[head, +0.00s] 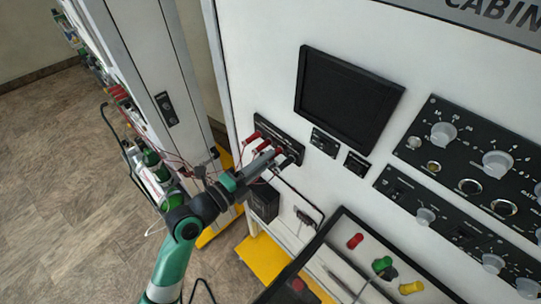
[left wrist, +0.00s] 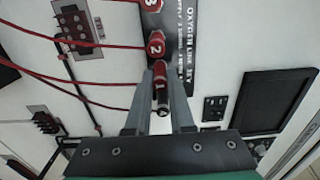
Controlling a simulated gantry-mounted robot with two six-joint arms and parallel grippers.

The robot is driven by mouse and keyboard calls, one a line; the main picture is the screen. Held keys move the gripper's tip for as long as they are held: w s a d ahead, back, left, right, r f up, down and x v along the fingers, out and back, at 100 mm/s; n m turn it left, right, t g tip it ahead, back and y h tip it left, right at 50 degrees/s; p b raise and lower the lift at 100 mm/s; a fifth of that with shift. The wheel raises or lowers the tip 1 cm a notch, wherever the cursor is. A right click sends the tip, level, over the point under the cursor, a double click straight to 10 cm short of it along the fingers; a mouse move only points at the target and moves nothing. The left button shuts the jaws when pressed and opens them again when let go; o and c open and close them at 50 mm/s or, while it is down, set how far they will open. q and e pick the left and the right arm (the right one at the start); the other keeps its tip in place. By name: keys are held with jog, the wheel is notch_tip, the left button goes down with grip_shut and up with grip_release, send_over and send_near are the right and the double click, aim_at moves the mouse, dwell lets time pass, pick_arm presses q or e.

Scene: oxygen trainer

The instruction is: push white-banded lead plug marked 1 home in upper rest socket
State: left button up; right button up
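The oxygen panel (head: 291,133) is a black plate on the white cabinet, holding a row of plugs. In the left wrist view, the red lead plug marked 1 (left wrist: 161,78) lies between the fingertips of my left gripper (left wrist: 160,74). The fingers appear to touch it on both sides, so it looks gripped. In the head view, my left gripper (head: 271,156) is at this plug, close to the panel. Its white band is hard to make out. The fingers partly hide it, and I cannot tell how deep it sits. My right gripper is not in view.
Red plugs marked 2 (left wrist: 155,45) and 3 (left wrist: 151,5) stand beside it in the row. A black plug (head: 291,159) is close on the other side. Red leads (left wrist: 70,45) run off left. A dark screen (head: 348,95) and an open tray (head: 345,217) with coloured parts are to the right.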

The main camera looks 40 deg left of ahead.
pick_arm(q)
grip_shut()
jog(key=shift+s, duration=0.1)
jog(key=shift+s+a+b, duration=0.2)
jog(key=shift+s+b, duration=0.4)
jog(key=shift+s, duration=1.85)
jog(key=shift+w, duration=0.1)
notch_tip(320, 180, down, 6)
jog(key=w+n+y+p, duration=0.1)
jog(key=w+y+p, duration=0.1)
jog(key=w+p, duration=0.15)
jog(key=s+d+f+p, duration=0.4)
jog(key=s+d+f, duration=0.3)
jog(key=s, duration=0.4)
jog(key=shift+s+d+f+h, duration=0.2)
jog(key=shift+f+h, duration=0.2)
